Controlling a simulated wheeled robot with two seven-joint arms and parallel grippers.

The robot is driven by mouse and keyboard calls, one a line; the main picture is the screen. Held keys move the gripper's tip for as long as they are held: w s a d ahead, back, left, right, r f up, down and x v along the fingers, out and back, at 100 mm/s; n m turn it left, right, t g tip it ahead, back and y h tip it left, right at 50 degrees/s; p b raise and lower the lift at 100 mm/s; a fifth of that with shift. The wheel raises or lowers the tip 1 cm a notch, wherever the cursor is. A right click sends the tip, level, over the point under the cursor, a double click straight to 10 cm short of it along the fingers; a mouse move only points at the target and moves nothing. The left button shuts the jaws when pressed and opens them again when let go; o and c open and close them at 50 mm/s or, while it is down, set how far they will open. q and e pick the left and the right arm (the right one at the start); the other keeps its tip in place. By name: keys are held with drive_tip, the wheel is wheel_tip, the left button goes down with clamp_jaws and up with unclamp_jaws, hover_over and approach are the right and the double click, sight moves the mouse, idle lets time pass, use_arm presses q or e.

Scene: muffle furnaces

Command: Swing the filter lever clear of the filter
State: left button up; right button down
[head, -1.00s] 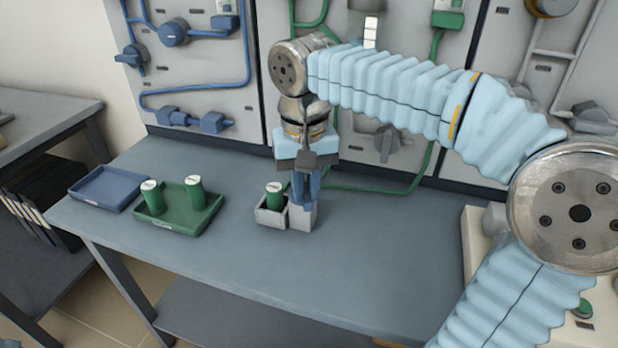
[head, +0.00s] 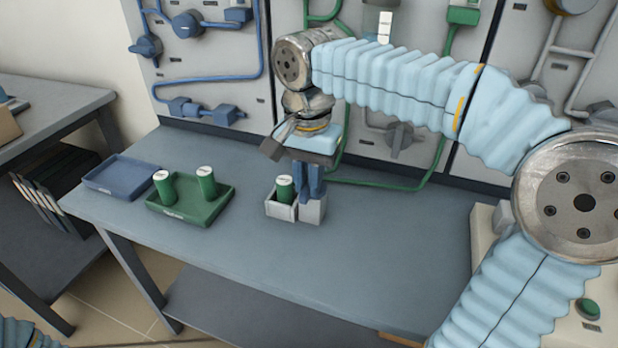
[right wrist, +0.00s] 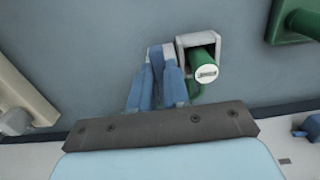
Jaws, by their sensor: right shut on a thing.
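A green filter (head: 285,190) with a white top stands upright in a small grey holder (head: 280,210). The filter also shows in the right wrist view (right wrist: 205,74), with its white top uncovered. My right gripper (head: 311,190) points down just right of the filter, its blue fingers shut on a pale grey piece (head: 313,211), which I take to be the filter lever. My left gripper is not in view.
A green tray (head: 222,205) with two green filters and an empty blue tray (head: 122,176) lie to the left. A panel with pipes and valves (head: 205,60) stands behind. A beige box with a green button (head: 588,309) is at the right.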

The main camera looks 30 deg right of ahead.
idle(0.3)
drive_tip(key=c, duration=1.1)
unclamp_jaws()
drive_tip(key=shift+r, duration=0.1)
wheel_tip(320, 180, up, 14)
drive_tip(key=shift+f, duration=0.2)
